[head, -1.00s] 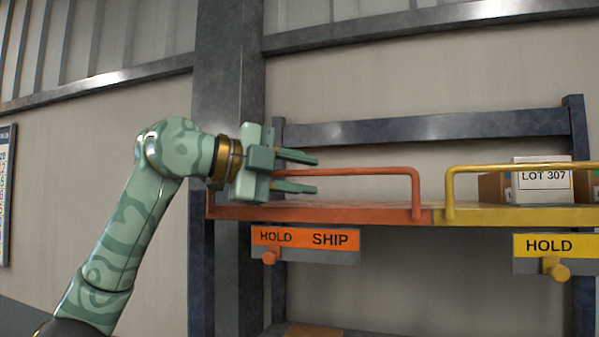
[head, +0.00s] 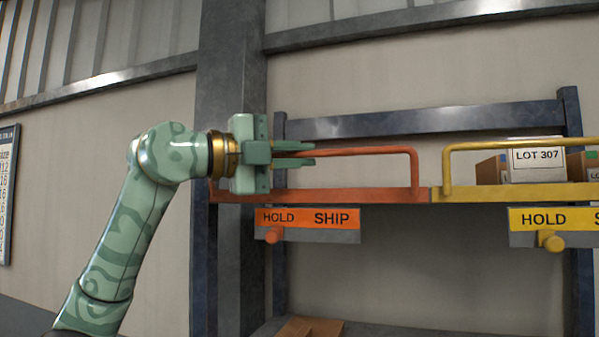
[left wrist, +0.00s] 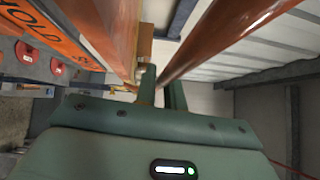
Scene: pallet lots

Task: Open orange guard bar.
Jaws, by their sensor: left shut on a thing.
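The orange guard bar (head: 375,152) runs level above the orange shelf edge (head: 385,195), and its right end bends down to that edge. My left gripper (head: 298,153) is shut on the bar's top rail toward its left part, one finger above and one below. In the left wrist view the bar (left wrist: 228,38) runs down between the fingers (left wrist: 162,88). The bar's left end is hidden behind my gripper. My right gripper is not in view.
A yellow guard bar (head: 500,145) stands just right, with a box marked LOT 307 (head: 537,162) behind it. Below the shelf hang an orange HOLD/SHIP sign (head: 308,219) with an orange knob (head: 273,235) and a yellow HOLD sign (head: 560,219). A dark post (head: 228,60) rises behind my gripper.

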